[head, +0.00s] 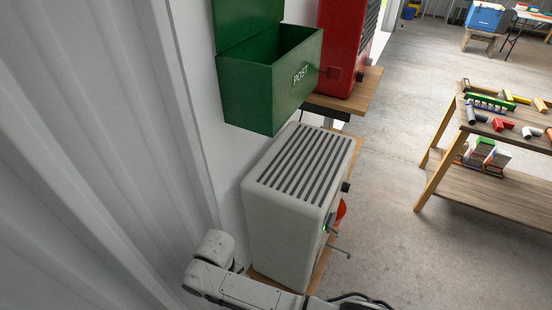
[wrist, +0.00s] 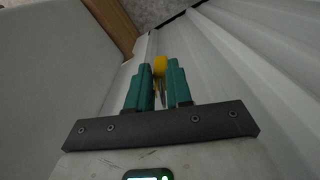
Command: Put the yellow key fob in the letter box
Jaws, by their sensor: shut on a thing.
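The yellow key fob (wrist: 160,66) shows in the wrist view between the green fingers of my gripper (wrist: 159,82). The gripper is shut on it, and a small metal part hangs below the yellow part between the fingers. The letter box (head: 268,78) is a green box marked POST, fixed to the wall at the upper middle of the head view. Its lid stands up and its top is open; its floor is hidden. In the head view my arm is at the bottom, below the letter box, and the gripper's fingers are not visible there.
A pale grey slatted unit (head: 300,180) stands between my arm and the letter box. A red machine (head: 345,45) stands right of the box on a wooden shelf (head: 352,100). A corrugated wall (head: 90,150) runs along the left. A workbench (head: 500,195) stands right, with free floor before it.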

